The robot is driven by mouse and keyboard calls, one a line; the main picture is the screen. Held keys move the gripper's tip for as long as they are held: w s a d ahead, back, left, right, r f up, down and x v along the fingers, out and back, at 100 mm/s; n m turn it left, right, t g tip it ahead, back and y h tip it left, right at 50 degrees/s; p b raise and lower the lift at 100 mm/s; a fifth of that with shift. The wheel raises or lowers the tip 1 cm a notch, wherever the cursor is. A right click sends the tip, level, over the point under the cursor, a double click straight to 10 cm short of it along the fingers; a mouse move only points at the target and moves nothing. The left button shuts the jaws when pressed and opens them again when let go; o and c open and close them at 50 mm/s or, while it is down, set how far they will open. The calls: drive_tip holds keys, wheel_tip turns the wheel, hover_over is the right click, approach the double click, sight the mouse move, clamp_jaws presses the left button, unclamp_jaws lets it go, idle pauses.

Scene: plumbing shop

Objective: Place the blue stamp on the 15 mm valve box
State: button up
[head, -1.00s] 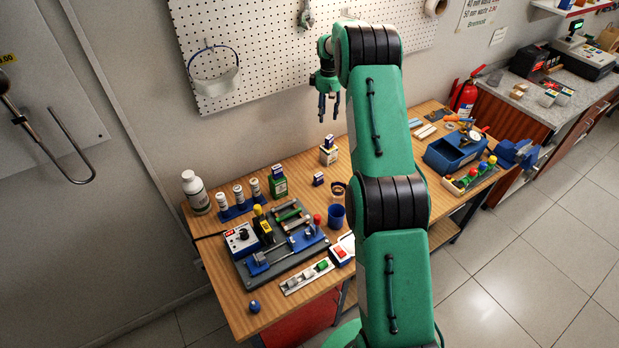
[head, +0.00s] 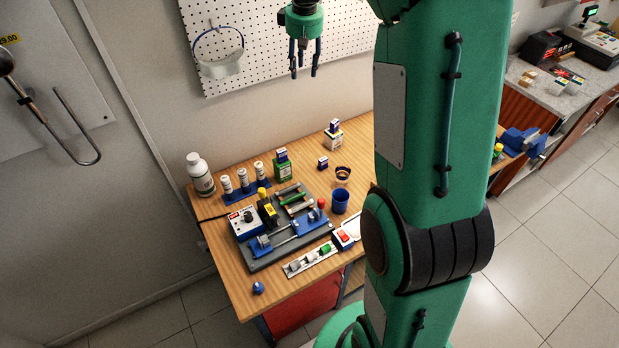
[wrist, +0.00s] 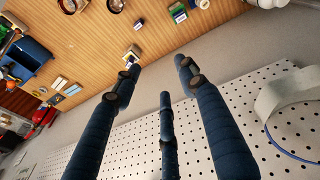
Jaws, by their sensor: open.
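A small blue knobbed piece (head: 258,288), which looks like the blue stamp, stands alone at the bench's front left corner. Small blue-and-white boxes show further back: one on the bench (head: 323,163), one on a green box (head: 283,170), one on a white-and-yellow box (head: 333,139). Their print is too small to read, so I cannot tell which is the 15 mm valve box. My gripper (head: 304,72) is open and empty, pointing down high above the bench's back edge, far from the blue piece. In the wrist view its fingers (wrist: 160,75) are spread with nothing between them.
A grey fixture board (head: 290,256) with clamps fills the bench's left part. A white bottle (head: 200,175), a row of white-capped tubes (head: 243,184), a blue cup (head: 340,202) and a switch strip (head: 310,262) stand around it. The pegboard (head: 345,60) rises behind. My arm hides the bench's right part.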

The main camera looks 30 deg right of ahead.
drive_tip(key=s+a+r+t, duration=0.1)
drive_tip(key=s+a+r, duration=0.25)
drive_tip(key=s, duration=0.25)
drive_tip(key=s+a+r+m, duration=0.1)
drive_tip(key=s+a+r, duration=0.1)
drive_tip(key=s+a, duration=0.35)
drive_tip(key=s+a+r+t, duration=0.1)
drive_tip(key=s+a+r, duration=0.25)
drive_tip(key=s, duration=0.35)
drive_tip(key=s+a+f, duration=0.1)
drive_tip(key=s+a, duration=0.2)
drive_tip(key=s, duration=0.5)
drive_tip(key=s+a+f+t, duration=0.1)
drive_tip(key=s+a+f, duration=0.1)
drive_tip(key=s, duration=0.5)
drive_tip(key=s+a+f+m, duration=0.1)
drive_tip(key=s+a+f, duration=0.1)
drive_tip(key=s+a, duration=0.3)
drive_tip(key=s, duration=0.3)
drive_tip(key=shift+s+f+t+y, duration=0.15)
drive_tip(key=shift+s+t+y, duration=0.15)
drive_tip(key=shift+y, duration=0.1)
wheel_tip(320, 180, down, 16)
drive_tip(key=b, duration=1.6)
